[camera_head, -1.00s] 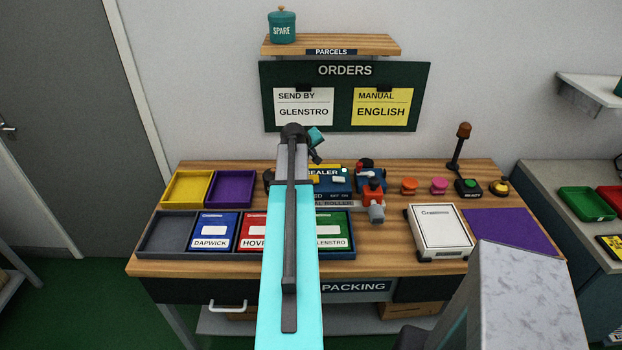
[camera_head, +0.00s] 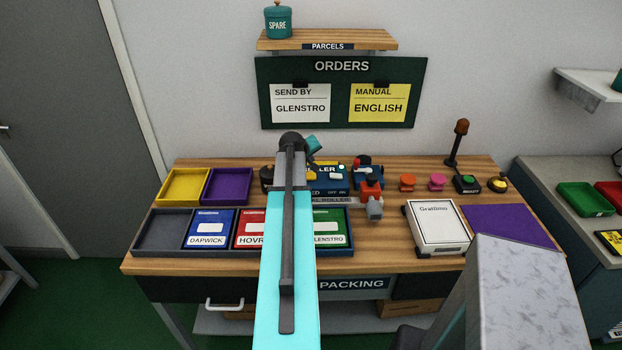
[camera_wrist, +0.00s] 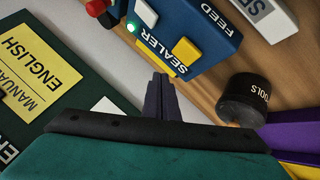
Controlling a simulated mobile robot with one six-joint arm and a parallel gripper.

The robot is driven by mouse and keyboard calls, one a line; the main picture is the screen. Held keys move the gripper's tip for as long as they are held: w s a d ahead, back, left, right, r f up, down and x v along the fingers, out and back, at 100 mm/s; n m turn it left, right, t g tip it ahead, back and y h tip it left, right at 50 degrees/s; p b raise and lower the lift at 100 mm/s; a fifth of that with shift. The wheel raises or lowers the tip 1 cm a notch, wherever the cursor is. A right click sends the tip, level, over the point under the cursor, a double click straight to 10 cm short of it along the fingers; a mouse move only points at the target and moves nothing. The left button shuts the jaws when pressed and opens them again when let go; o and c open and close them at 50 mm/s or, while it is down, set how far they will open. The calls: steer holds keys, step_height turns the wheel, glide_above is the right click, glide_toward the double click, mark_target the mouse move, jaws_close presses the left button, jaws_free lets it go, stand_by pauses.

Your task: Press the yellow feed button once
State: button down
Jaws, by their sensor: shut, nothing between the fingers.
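The blue sealer (camera_head: 330,182) stands at the back of the packing table, partly hidden by my arm in the head view. In the wrist view the sealer (camera_wrist: 205,20) fills the top middle, with a green light lit. The square yellow feed button (camera_wrist: 187,50) sits on its face between the SEALER and FEED lettering; a white button (camera_wrist: 146,14) is beside it. My gripper (camera_wrist: 161,77) is shut and empty. Its tips appear just below the sealer's lettered edge in the picture, apart from the yellow button. The gap in depth is unclear.
A black TOOLS pot (camera_wrist: 248,98) stands close by the sealer. Trays with labelled packets (camera_head: 210,230) lie in front. The orders board (camera_head: 340,100) hangs behind.

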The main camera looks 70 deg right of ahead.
mark_target(309, 177)
steer(key=shift+f+b, duration=1.1)
steer(key=shift+f, duration=1)
steer(key=shift+f, duration=0.1)
stand_by(0.5)
steer(key=shift+f+b, duration=0.35)
steer(key=shift+b, duration=0.05)
steer(key=shift+f+b, duration=0.35)
steer(key=shift+f, duration=0.15)
stand_by(1.1)
steer(key=shift+r, duration=0.15)
steer(key=shift+r+p, duration=0.4)
steer(key=shift+r, duration=0.4)
steer(key=shift+w, duration=0.1)
steer(key=shift+r+p, duration=1.15)
steer(key=shift+r, duration=1.35)
